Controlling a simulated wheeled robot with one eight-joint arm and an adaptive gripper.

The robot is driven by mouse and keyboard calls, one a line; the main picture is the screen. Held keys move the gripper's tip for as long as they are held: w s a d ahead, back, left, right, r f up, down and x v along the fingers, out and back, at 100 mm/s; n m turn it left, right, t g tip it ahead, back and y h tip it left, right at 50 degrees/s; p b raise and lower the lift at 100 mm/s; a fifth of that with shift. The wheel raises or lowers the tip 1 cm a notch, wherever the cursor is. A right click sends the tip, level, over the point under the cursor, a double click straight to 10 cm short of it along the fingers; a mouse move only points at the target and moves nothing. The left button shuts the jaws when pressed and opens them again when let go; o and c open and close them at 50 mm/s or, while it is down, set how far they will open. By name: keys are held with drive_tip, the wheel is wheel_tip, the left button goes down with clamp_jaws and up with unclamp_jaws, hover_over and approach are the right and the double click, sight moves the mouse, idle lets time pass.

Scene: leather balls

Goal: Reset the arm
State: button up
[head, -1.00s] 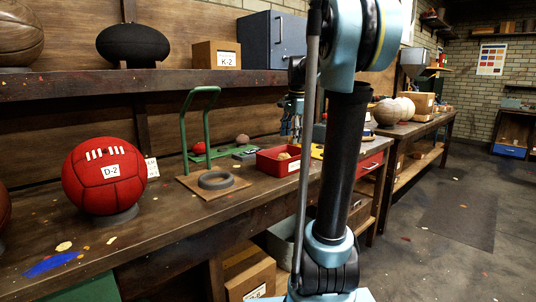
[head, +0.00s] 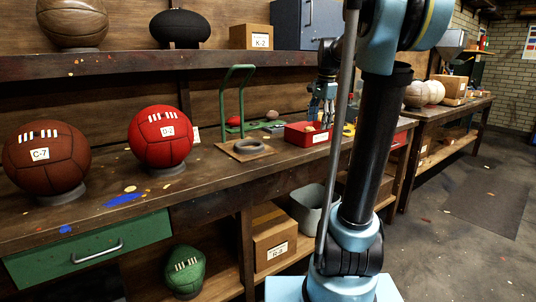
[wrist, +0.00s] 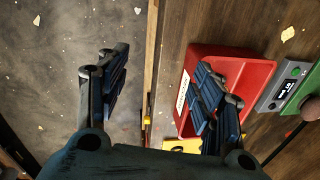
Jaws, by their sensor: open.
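My gripper (head: 322,112) is at the end of my arm, raised over the workbench near the red tray (head: 300,134). In the wrist view my gripper (wrist: 160,92) has its two dark fingers spread wide apart with nothing between them. The bench's front edge runs between the fingers. The right finger covers part of the red tray (wrist: 235,62); the left finger is over the grey floor.
A red ball D-2 (head: 160,137) and a brown ball C-7 (head: 46,158) sit on ring stands on the bench (head: 110,208). A green-handled frame (head: 238,95) stands left of the tray. A green ball (head: 185,272) and box (head: 274,238) are below. Floor is open at right.

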drive_tip(key=s+f+n, duration=0.6)
drive_tip(key=s+f, duration=0.6)
drive_tip(key=s, duration=0.3)
drive_tip(key=s+a+f+n, duration=0.1)
drive_tip(key=s+f+n, duration=0.5)
drive_tip(key=s+f, duration=0.6)
drive_tip(key=s, duration=0.4)
drive_tip(key=shift+s+f+n+t+h, duration=0.2)
drive_tip(key=shift+f+n+t+h, duration=0.1)
drive_tip(key=shift+f+h, duration=0.1)
